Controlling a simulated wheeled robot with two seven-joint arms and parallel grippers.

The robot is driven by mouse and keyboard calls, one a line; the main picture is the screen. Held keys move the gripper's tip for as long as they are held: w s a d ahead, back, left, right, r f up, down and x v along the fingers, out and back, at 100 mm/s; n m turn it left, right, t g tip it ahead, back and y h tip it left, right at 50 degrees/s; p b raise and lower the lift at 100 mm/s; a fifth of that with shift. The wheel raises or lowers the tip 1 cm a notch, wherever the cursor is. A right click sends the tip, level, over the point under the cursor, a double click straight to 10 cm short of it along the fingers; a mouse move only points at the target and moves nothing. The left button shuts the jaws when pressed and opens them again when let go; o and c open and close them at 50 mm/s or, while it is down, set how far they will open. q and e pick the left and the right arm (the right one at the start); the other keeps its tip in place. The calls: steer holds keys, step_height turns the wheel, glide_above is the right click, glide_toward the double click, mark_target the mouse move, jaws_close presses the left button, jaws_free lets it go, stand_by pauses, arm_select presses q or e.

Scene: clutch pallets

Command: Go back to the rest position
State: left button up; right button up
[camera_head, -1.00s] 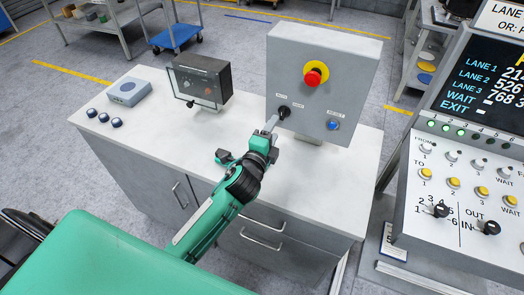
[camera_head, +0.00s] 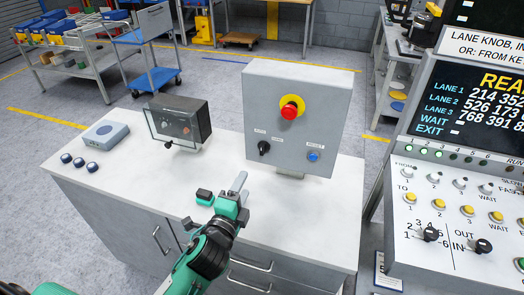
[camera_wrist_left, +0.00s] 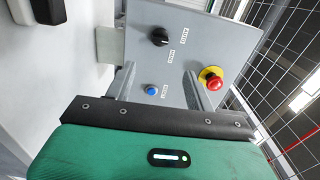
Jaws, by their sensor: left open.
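My left gripper (camera_head: 221,193) is open and empty, low over the front of the white bench top (camera_head: 320,200). The grey control box (camera_head: 331,105) stands behind it, clear of its fingers. The box carries a red mushroom button (camera_head: 289,112) on a yellow ring, a black selector knob (camera_head: 264,148) and a blue reset button (camera_head: 313,156). In the left wrist view the knob (camera_wrist_left: 158,37), the blue button (camera_wrist_left: 152,89) and the red button (camera_wrist_left: 214,84) show beyond the fingers. My right gripper is not in view.
A small dark box with a clear cover (camera_head: 177,122), a grey-blue box (camera_head: 106,134) and dark round knobs (camera_head: 78,161) stand at the bench's left. A large panel with a screen (camera_head: 470,150) stands at the right. A blue cart (camera_head: 152,78) is behind.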

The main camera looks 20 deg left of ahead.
arm_select(q)
steer(key=s+a+f+n+g+y, duration=0.2)
steer(key=s+a+f+n+g, duration=0.3)
steer(key=s+f+n, duration=0.4)
steer(key=s+d+f+n+g+h, duration=0.1)
steer(key=s+f+n+g, duration=0.3)
steer(key=s, duration=0.4)
steer(key=s+d+f+n+g+h, duration=0.1)
steer(key=s+f+n+g, duration=0.2)
steer(key=s+g, duration=0.3)
step_height(320, 180, down, 30)
steer(key=s, duration=0.2)
steer(key=s+a+f+g, duration=0.1)
steer(key=s+a+f, duration=0.1)
steer(key=s+f, duration=0.7)
steer(key=s+a+f+g, duration=0.1)
steer(key=s+f, duration=0.9)
steer(key=f, duration=0.1)
steer(key=shift+a+f+y, duration=0.3)
steer(key=shift+a+f, duration=0.05)
steer(key=shift+a, duration=0.05)
steer(key=shift+s, duration=0.1)
